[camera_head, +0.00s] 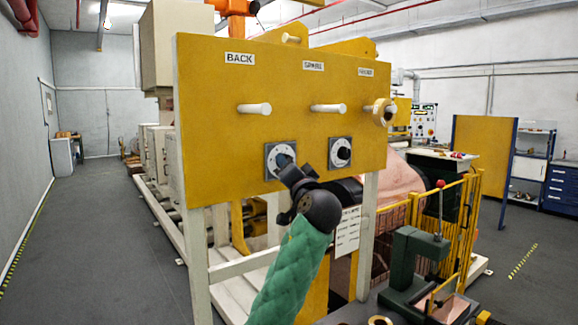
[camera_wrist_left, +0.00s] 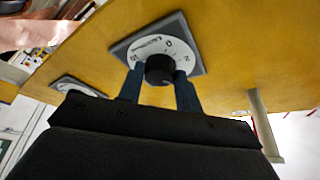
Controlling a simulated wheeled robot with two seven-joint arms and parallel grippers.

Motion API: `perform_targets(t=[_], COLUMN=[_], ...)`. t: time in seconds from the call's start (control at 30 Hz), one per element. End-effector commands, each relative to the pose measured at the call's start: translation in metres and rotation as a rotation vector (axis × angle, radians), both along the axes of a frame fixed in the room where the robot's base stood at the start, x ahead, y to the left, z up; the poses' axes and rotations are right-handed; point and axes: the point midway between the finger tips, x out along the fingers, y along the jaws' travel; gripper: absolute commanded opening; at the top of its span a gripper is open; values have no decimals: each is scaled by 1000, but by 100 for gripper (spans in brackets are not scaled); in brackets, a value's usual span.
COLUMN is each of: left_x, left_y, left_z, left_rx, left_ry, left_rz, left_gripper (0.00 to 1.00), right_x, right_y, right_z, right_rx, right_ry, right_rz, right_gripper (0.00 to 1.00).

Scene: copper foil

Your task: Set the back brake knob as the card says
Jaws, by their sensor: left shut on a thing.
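The back brake knob is a black round knob (camera_wrist_left: 160,69) in the left wrist view, on a white dial with numbers on a grey square plate (camera_head: 270,172). The plate is on the yellow panel (camera_head: 215,100) below the BACK label (camera_head: 239,58). My left gripper (camera_head: 288,165) is shut on this knob, one finger on each side; it also shows in the left wrist view (camera_wrist_left: 160,92). In the head view the gripper hides part of the knob. A white card (camera_head: 347,231) with small text hangs below the panel; I cannot read it. My right gripper is not in view.
A second dial with a black knob (camera_head: 341,153) sits right of the first. White pegs (camera_head: 254,108) stick out above the dials, and a brass ring (camera_head: 379,112) hangs on the right one. A green press (camera_head: 412,260) stands at lower right. The left floor is clear.

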Motion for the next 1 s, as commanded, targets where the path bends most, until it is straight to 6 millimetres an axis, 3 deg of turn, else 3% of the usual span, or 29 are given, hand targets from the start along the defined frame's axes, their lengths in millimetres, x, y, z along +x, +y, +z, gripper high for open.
perform_targets(t=[0.43, 0.9, 0.93, 1.0], left_x=[0, 0, 0, 0], left_y=[1, 1, 1, 1], left_z=[2, 1, 1, 1], left_rx=[141, 152, 152, 152], left_ry=[104, 112, 112, 112], left_rz=[2, 2, 2, 2], left_gripper=[12, 12, 37, 50], right_x=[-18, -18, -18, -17], right_y=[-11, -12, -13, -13], right_z=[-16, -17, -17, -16], right_rx=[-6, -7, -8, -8], right_ry=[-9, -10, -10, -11], right_rz=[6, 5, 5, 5], right_gripper=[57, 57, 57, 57])
